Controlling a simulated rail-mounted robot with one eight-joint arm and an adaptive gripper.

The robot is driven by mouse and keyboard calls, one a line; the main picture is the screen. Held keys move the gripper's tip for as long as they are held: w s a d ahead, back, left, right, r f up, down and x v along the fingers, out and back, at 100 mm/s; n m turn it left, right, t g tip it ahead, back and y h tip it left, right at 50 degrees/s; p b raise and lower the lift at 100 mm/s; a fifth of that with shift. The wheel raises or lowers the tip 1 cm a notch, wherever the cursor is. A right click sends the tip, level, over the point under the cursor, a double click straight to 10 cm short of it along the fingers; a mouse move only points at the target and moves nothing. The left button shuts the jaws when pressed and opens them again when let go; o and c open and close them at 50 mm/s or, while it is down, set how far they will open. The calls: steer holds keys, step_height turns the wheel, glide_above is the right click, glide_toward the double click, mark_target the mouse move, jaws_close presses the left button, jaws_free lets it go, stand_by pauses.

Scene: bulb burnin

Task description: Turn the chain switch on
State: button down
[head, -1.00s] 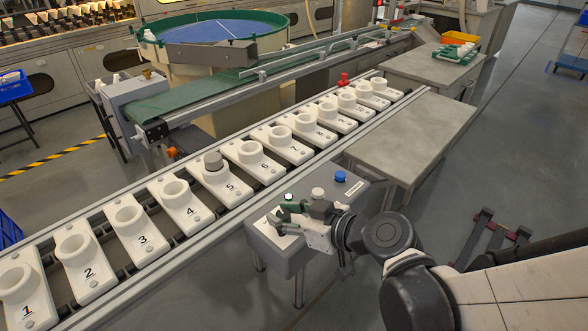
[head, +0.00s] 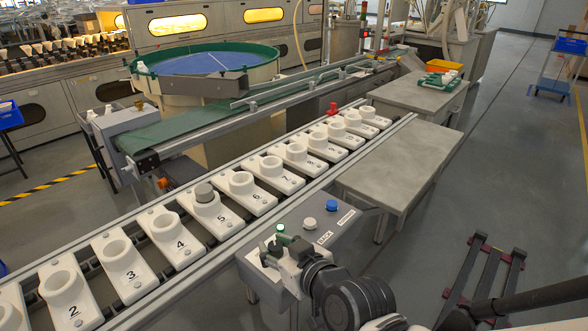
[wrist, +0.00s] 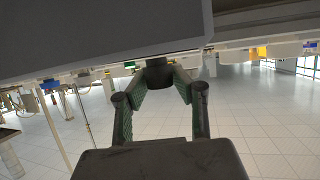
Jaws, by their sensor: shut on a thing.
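A grey control box (head: 300,238) stands beside the conveyor. It carries a green button (head: 280,228), a white button (head: 309,223) labelled BACK, and a blue button (head: 332,206) labelled FORWARD. My gripper (head: 270,250) is at the left end of the box, over its top. In the wrist view its two green-padded fingers close on a dark knob (wrist: 160,72), which seems to be the chain switch. The knob's pointing direction and marks are hidden, and the gripper covers that part of the box in the head view.
A grey table (head: 395,165) stands behind the box.

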stand_by(0.6)
steer(key=c, duration=1.4)
jaws_free()
steer(key=shift+o, duration=0.2)
steer(key=shift+d, duration=0.1)
steer(key=v, duration=1.1)
steer(key=shift+s+r, duration=0.25)
steer(key=shift+s, duration=0.1)
steer(key=shift+d, duration=0.1)
steer(key=w+d+m+g+h, duration=0.3)
steer(key=d+m+h, duration=0.5)
steer(key=d, duration=1.2)
step_height(320, 180, up, 13)
steer(key=s+p, duration=0.1)
steer(key=p, duration=1.2)
steer(key=shift+s+d+r+g, duration=0.15)
steer(key=shift+r+g, duration=0.1)
steer(key=shift+g, duration=0.05)
